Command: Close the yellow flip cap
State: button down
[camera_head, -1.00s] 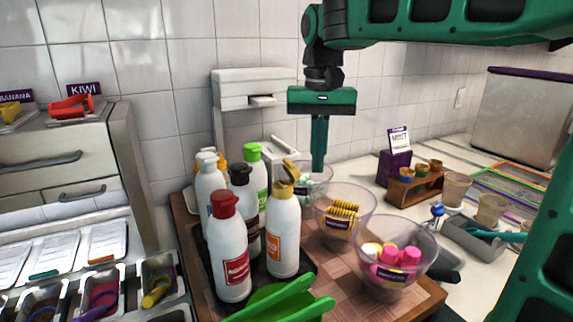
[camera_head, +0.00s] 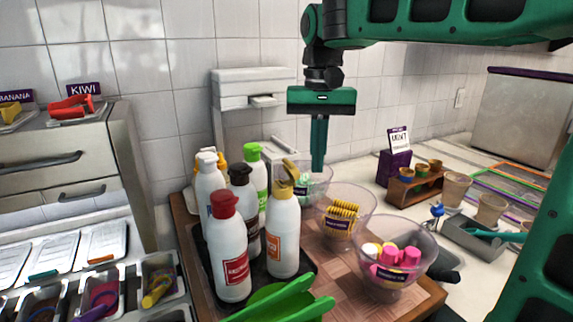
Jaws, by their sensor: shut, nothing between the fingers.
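The fingertips hang above a clear bowl (camera_head: 322,182).
Bottles with red (camera_head: 224,204), dark (camera_head: 240,174), green (camera_head: 253,151) and white caps crowd the left. Clear bowls of yellow (camera_head: 343,212) and pink (camera_head: 397,262) pieces stand right. Green tongs (camera_head: 285,300) lie in front. A white dispenser (camera_head: 252,88) stands at the wall.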

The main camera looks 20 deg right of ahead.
jog(key=shift+s+a+r, duration=0.15)
jog(key=shift+a+r, duration=0.25)
jog(key=shift+a, duration=0.3)
jog(key=shift+s+a+r, duration=0.15)
jog(key=shift+a+r, duration=0.2)
jog(key=shift+a, duration=0.4)
jog(key=shift+s+a+r, duration=0.15)
jog(key=shift+a+r, duration=0.25)
jog(key=shift+a, duration=0.3)
jog(key=shift+s+a+f, duration=0.1)
jog(key=shift+s+a, duration=0.1)
jog(key=shift+a, duration=0.75)
jog(key=shift+s+a+f, duration=0.1)
jog(key=shift+s+a, duration=0.1)
jog(key=shift+a, duration=0.75)
notch_tip(320, 180, up, 8)
